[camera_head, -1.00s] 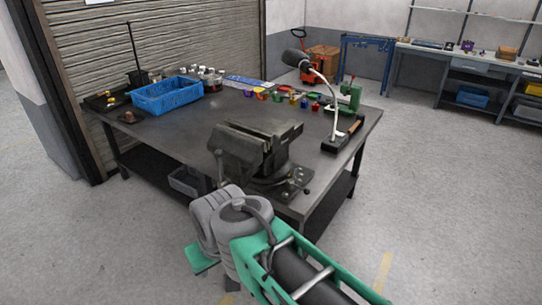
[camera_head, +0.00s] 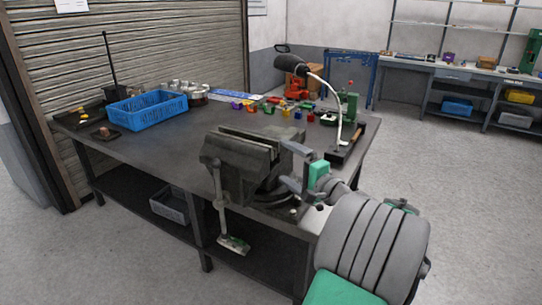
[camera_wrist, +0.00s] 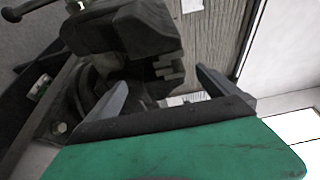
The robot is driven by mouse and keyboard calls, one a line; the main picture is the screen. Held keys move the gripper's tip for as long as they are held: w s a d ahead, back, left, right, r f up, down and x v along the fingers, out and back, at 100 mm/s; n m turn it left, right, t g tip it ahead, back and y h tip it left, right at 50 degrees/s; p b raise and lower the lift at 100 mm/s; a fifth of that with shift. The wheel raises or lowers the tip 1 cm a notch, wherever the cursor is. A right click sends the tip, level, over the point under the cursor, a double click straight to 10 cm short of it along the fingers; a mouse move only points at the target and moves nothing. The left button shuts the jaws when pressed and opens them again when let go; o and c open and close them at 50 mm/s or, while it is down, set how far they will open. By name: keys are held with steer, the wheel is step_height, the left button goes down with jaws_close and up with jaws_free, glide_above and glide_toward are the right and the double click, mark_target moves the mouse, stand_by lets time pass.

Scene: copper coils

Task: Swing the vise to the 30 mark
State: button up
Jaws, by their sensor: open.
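The dark vise (camera_head: 236,170) is bolted near the front right corner of the workbench, its jaws facing front left and its handle (camera_head: 220,190) hanging past the front edge. My gripper (camera_head: 308,172) is at the vise's right rear side, over the bench corner, open and with nothing seen between its fingers. In the wrist view, the vise body (camera_wrist: 122,35) rises beyond my gripper (camera_wrist: 160,85), and the round swivel base with bolts (camera_wrist: 60,127) lies beside the left finger. I cannot tell whether a finger touches the vise. No degree marks are legible.
A gooseneck lamp (camera_head: 338,105) and green press (camera_head: 350,107) stand behind my gripper on the workbench (camera_head: 165,150). A blue crate (camera_head: 147,110) and several small coloured parts (camera_head: 265,106) lie farther back. The bench's middle is clear.

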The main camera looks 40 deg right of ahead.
mark_target(277, 154)
steer(key=w, duration=0.2)
steer(key=w+d+p, duration=0.1)
steer(key=w, duration=0.1)
steer(key=shift+w+d+r, duration=0.1)
steer(key=shift+w+d, duration=0.1)
steer(key=shift+w, duration=0.2)
steer(key=shift+w+h, duration=0.3)
steer(key=shift+w, duration=0.1)
steer(key=c, duration=2.1)
steer(key=shift+a, duration=0.2)
steer(key=shift+w, duration=0.15)
